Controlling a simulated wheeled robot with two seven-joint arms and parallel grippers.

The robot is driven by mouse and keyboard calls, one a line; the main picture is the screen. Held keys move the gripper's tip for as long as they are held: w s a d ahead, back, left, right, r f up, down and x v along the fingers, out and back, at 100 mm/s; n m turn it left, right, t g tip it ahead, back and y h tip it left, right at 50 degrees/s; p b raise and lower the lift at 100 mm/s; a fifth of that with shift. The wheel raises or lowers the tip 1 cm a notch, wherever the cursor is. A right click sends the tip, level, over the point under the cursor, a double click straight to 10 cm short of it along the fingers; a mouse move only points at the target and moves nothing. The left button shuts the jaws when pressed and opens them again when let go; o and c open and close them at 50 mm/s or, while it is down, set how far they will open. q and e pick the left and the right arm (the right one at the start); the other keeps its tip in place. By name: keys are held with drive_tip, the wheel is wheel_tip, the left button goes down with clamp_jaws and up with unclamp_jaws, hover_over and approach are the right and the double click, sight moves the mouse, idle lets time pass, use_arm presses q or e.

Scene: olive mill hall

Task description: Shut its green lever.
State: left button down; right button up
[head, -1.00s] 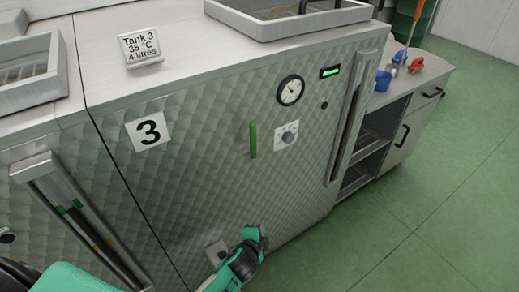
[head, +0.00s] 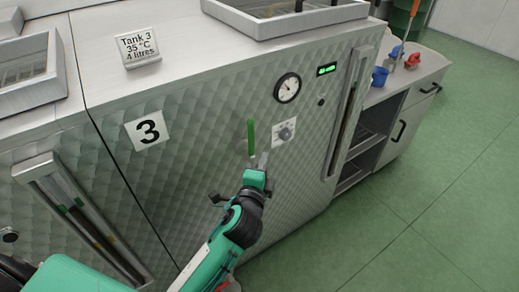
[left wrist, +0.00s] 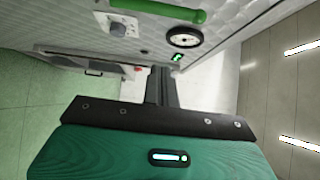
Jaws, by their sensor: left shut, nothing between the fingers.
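The green lever (head: 251,138) stands upright on the quilted metal front of tank 3, between the number 3 plate and the dial knob. It also shows as a green bar (left wrist: 165,13) at the top of the left wrist view. My left gripper (head: 260,162) is shut and empty, its fingertips just below and right of the lever's lower end in the head view. I cannot tell whether they touch it. The closed fingers (left wrist: 160,86) also show in the left wrist view. My right gripper is not in view.
A knob (head: 284,132), a round gauge (head: 288,88) and a green-lit display (head: 327,70) sit right of the lever. A tall sight glass with a metal frame (head: 345,115) stands farther right. The tank 3 sign (head: 138,48) and a metal tray (head: 285,22) are on top.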

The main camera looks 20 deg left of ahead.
sight(251, 141)
use_arm(q)
drive_tip(key=w+p, duration=0.3)
drive_tip(key=w, duration=0.7)
drive_tip(key=a, duration=0.1)
drive_tip(key=s+a+p, duration=0.1)
drive_tip(key=a, duration=0.1)
drive_tip(key=s+a, duration=0.1)
drive_tip(key=shift+s+a, duration=0.15)
